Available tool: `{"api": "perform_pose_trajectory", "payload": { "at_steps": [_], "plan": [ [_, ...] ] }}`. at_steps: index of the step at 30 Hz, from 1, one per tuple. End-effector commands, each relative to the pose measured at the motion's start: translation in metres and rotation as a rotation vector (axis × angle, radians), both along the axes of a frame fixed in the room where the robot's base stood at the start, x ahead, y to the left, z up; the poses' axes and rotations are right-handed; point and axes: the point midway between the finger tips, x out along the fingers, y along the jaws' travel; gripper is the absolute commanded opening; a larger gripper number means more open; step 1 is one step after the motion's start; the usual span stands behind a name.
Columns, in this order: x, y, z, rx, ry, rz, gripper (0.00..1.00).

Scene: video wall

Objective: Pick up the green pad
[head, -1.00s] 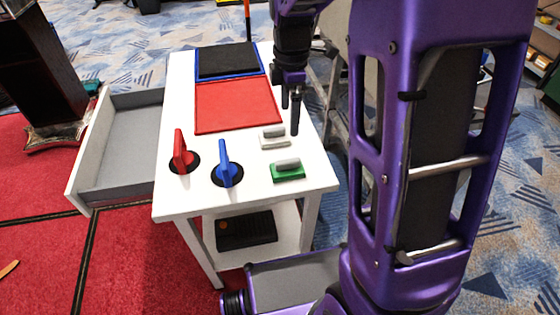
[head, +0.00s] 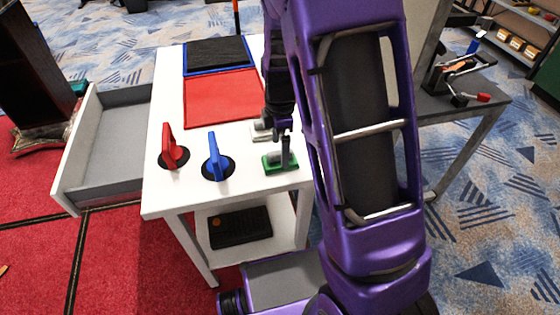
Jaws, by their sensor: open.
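The green pad (head: 270,166) is a small block with a grey handle on top. It lies at the front right of the white table (head: 165,205). My gripper (head: 284,158) is open and points down at the pad, with a finger in front of the grey handle. I cannot tell whether the fingers touch it. My gripper hides part of the pad and the handle.
A white pad (head: 259,133) with a grey handle sits just behind. A blue lever (head: 213,158) and a red lever (head: 169,148) stand to the left. A red mat (head: 215,98) and a black pad (head: 217,52) in a blue frame lie behind. An open drawer (head: 110,140) juts out left.

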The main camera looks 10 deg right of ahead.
Motion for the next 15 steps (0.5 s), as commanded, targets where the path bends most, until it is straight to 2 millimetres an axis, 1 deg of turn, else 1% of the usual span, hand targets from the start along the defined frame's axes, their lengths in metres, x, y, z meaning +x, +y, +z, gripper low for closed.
{"api": "perform_pose_trajectory", "payload": {
  "at_steps": [1,3,6,14,15],
  "plan": [
    [0.001,0.001,-0.011,-0.001,0.004,-0.001,1.0],
    [0.001,0.0,-0.02,0.0,0.002,0.0,1.0],
    [0.001,0.0,-0.027,0.0,0.002,-0.001,1.0],
    [0.001,0.0,-0.028,0.0,0.0,-0.001,1.0],
    [0.001,0.0,-0.028,0.0,0.0,-0.001,0.93]
  ]
}}
